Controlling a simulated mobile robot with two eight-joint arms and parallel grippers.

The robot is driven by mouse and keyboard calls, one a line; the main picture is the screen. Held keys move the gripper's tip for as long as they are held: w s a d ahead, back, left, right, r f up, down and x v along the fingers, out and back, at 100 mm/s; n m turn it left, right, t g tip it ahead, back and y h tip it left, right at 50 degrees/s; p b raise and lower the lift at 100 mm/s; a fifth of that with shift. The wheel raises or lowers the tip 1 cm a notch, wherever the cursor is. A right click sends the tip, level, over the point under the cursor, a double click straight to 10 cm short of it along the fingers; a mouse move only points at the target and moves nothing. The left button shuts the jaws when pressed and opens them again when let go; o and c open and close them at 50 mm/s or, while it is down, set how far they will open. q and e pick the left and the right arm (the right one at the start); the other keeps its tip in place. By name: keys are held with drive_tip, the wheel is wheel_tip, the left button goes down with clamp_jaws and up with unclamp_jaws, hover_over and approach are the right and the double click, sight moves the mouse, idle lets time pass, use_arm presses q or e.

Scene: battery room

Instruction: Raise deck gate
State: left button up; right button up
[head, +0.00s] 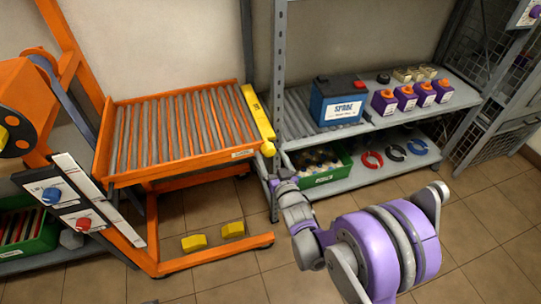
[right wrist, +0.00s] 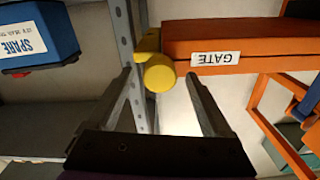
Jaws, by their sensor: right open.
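The deck gate (head: 257,112) is a yellow bar along the right side of the orange roller deck (head: 150,178). A round yellow knob (head: 268,149) sits at its near end. In the right wrist view the knob (right wrist: 159,76) shows beside the orange deck edge with its GATE label (right wrist: 215,58). My right gripper (head: 274,181) is just below the knob in the head view. In the right wrist view its open fingers (right wrist: 160,82) appear on either side of the knob; I cannot tell whether they touch it. My left gripper is not in view.
A grey shelf rack (head: 395,122) stands right of the deck, its post close to my right gripper.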

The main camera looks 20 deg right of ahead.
drive_tip(key=shift+w, duration=0.4)
clamp_jaws()
